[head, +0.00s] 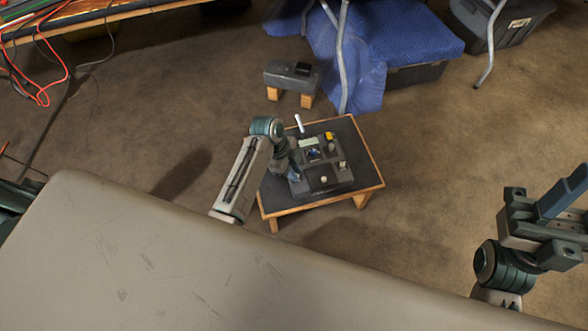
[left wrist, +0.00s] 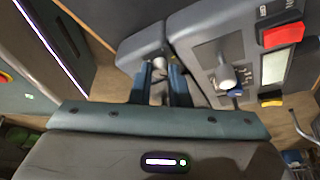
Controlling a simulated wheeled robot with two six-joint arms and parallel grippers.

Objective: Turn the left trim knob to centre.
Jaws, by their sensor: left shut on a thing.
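The grey control unit (head: 343,184) stands on a small black-topped table, with a joystick, a small screen and a yellow switch on it. My left gripper (head: 293,172) is at the unit's left side and hides that part in the head view. In the left wrist view the left gripper's fingers (left wrist: 160,88) are shut on a small pale knob (left wrist: 159,64), the left trim knob, partly hidden between them. Its pointer mark cannot be made out. My right gripper (head: 562,205) is in the air at the right edge, far from the unit; its fingertip gap is unclear.
The small table (head: 372,186) has bare room along its right side. A grey block on wooden legs (head: 285,76) stands behind it. Blue cloth (head: 415,35) and metal legs (head: 341,60) are farther back. Red cables (head: 45,95) hang at top left.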

